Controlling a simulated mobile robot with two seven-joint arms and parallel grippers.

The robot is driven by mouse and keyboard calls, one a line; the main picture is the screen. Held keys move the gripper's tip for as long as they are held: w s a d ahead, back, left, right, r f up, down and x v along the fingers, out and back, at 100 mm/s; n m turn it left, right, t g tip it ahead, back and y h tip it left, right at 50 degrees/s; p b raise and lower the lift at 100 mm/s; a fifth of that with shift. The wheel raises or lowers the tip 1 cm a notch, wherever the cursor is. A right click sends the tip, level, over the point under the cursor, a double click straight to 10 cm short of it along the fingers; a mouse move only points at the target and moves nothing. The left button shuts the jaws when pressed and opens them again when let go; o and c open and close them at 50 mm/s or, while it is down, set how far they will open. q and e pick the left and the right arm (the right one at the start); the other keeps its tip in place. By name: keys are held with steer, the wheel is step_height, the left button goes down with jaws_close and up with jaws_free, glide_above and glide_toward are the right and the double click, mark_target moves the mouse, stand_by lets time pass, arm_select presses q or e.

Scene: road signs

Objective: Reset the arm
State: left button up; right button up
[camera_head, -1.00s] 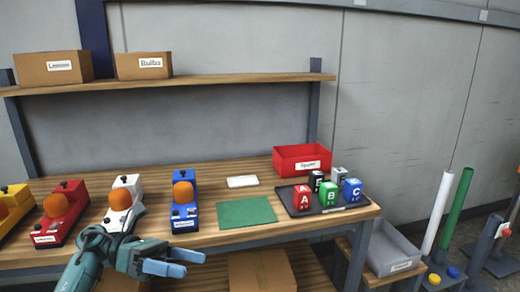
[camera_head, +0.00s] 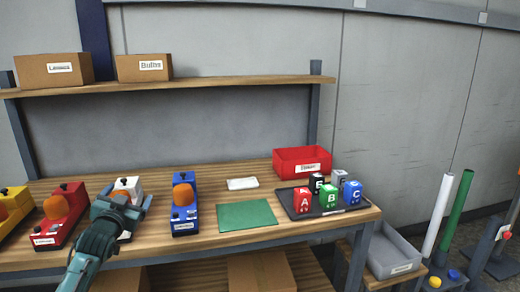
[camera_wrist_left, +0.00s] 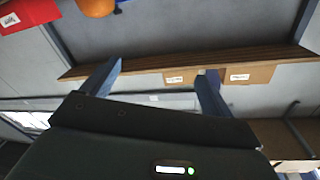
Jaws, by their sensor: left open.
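My left gripper (camera_head: 125,202) is in front of the white device with a dark knob (camera_head: 128,183) in the head view and hides much of it. I cannot tell whether they touch. In the left wrist view the two blue fingers of this gripper (camera_wrist_left: 158,72) are spread apart with nothing between them. My right gripper is in neither view.
Red (camera_head: 68,205) and blue (camera_head: 184,190) devices with orange domes flank the arm on the wooden table. A green mat (camera_head: 246,214), lettered blocks on a dark tray (camera_head: 332,211) and a red bin (camera_head: 302,161) are further right. Labelled boxes (camera_head: 55,68) stand on the shelf.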

arm_select(q)
steer(key=s+d+f+g+h, duration=0.2)
steer(key=s+d+f, duration=0.4)
steer(key=f, duration=0.4)
steer(key=s+d+f+g+h, duration=0.1)
steer(key=s+d+f+g, duration=0.1)
steer(key=s+d+f, duration=0.5)
steer(key=s+d+f+g, duration=0.1)
steer(key=s+d+f, duration=0.1)
steer(key=s, duration=0.7)
steer(key=s+d+f+g+h, duration=0.1)
steer(key=s+d+f, duration=0.2)
steer(key=s+f, duration=0.2)
steer(key=s+d+f+g+h, duration=0.1)
steer(key=s+d+f, duration=0.2)
steer(key=s, duration=0.9)
steer(key=shift+s+f+g, duration=0.3)
steer(key=shift+s+f, duration=0.05)
steer(key=shift+f, duration=0.1)
steer(key=shift+d, duration=0.1)
